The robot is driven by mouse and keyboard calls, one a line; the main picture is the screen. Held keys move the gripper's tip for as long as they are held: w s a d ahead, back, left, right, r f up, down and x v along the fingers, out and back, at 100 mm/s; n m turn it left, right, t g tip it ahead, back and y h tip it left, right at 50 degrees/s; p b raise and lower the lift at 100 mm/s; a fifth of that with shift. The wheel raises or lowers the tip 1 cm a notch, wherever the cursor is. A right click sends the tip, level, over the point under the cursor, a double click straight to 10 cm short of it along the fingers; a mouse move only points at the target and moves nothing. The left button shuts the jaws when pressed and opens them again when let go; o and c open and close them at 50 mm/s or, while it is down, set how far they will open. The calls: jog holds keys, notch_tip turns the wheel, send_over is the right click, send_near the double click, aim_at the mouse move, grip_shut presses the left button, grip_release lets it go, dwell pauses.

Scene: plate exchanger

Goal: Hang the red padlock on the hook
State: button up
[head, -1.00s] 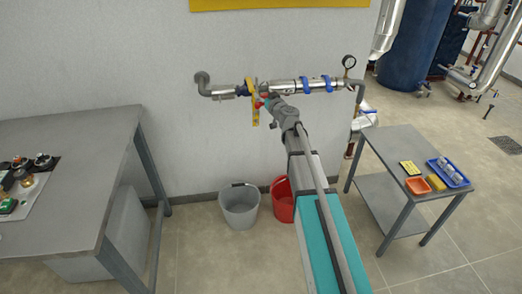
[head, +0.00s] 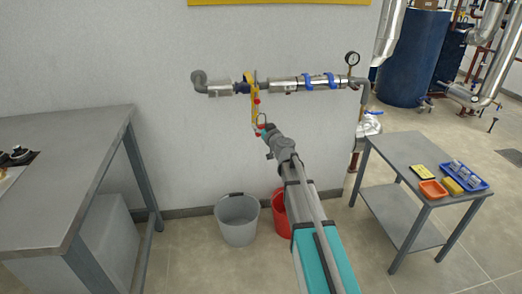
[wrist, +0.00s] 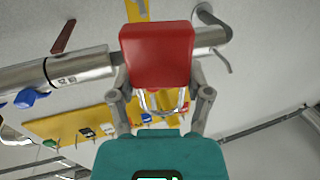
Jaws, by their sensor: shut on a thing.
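The red padlock (wrist: 157,55) is held between the fingers of my gripper (wrist: 160,98) in the wrist view, its body large and its metal shackle (wrist: 162,103) pointing toward the palm. In the head view my gripper (head: 263,130) is small, in front of the wall just below the pipe. A red spot there is too small to identify surely. The yellow board (wrist: 50,124) shows behind the padlock in the wrist view, with several hooks and small items in a row. Its lower edge (head: 280,3) shows at the top of the head view. The padlock is apart from the board.
A steel pipe (head: 300,84) with blue clamps runs along the wall, with a yellow strip (head: 254,105) at its valve. A grey bucket (head: 238,220) and red bucket (head: 280,208) stand below. A grey table (head: 70,150) is left, a small cart (head: 400,150) right.

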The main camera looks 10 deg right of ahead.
notch_tip(320, 180, down, 6)
jog(key=b, duration=0.5)
jog(key=shift+a+f, duration=0.2)
jog(key=shift+f, duration=0.05)
jog(key=shift+w, duration=0.25)
jog(key=w+f+b, duration=0.1)
jog(key=w+b, duration=0.1)
jog(key=w, duration=0.7)
jog(key=shift+w+f, duration=0.2)
jog(key=shift+f, duration=0.15)
dwell(1.2)
jog(key=shift+w+f, duration=0.1)
dwell(0.7)
jog(key=o, duration=1.2)
